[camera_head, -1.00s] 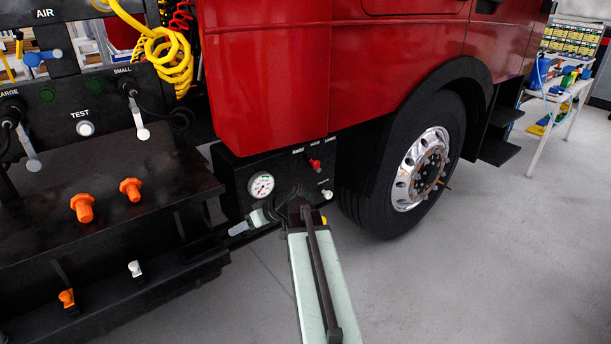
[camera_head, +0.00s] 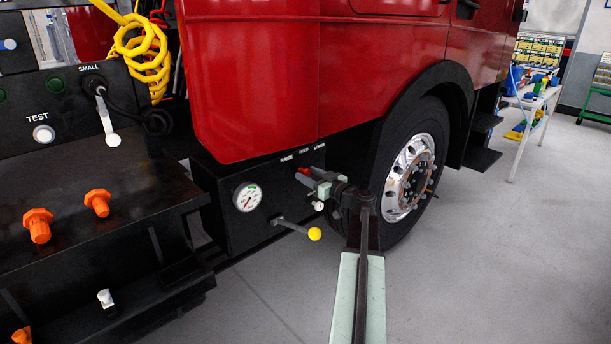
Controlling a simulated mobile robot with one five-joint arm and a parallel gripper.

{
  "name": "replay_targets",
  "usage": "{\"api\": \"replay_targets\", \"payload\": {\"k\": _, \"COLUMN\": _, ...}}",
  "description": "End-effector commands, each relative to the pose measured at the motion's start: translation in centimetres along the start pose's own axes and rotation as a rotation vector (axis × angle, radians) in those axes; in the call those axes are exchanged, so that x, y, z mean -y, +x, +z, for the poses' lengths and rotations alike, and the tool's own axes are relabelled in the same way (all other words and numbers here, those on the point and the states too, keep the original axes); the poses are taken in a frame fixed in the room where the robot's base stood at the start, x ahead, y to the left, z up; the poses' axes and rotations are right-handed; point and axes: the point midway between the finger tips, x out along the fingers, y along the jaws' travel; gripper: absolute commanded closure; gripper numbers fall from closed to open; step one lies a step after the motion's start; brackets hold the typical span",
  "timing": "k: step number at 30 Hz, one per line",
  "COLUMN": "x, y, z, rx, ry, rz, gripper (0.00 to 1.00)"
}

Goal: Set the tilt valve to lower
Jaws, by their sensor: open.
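The tilt valve (camera_head: 303,171) shows as a bit of red on the black panel below the red cab, under the labels RAISE, HOLD and LOWER. My gripper (camera_head: 309,181) is open, with its fingertips right at the valve and partly covering it. I cannot tell whether the fingers touch it or which label its handle points to. My arm reaches up to the panel from the bottom of the view.
On the same panel are a round gauge (camera_head: 247,197), a lever with a yellow knob (camera_head: 314,234) and a small white knob (camera_head: 318,206) just below my gripper. The truck wheel (camera_head: 409,175) stands close on the right. Open floor lies in front.

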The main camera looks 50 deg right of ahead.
Motion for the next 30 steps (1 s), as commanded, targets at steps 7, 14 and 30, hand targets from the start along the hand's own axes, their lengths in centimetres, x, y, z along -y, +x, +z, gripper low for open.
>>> {"api": "replay_targets", "payload": {"k": 7, "x": -0.12, "y": 1.54, "z": 0.02, "rx": 0.000, "ry": 0.000, "rz": 0.002, "gripper": 0.50}}
{"api": "replay_targets", "payload": {"k": 14, "x": -0.13, "y": 1.47, "z": 0.02, "rx": 0.001, "ry": 0.000, "rz": 0.002, "gripper": 0.67}}
{"api": "replay_targets", "payload": {"k": 30, "x": 0.04, "y": 1.41, "z": 0.09, "rx": 0.002, "ry": 0.001, "rz": -0.003, "gripper": 1.00}}
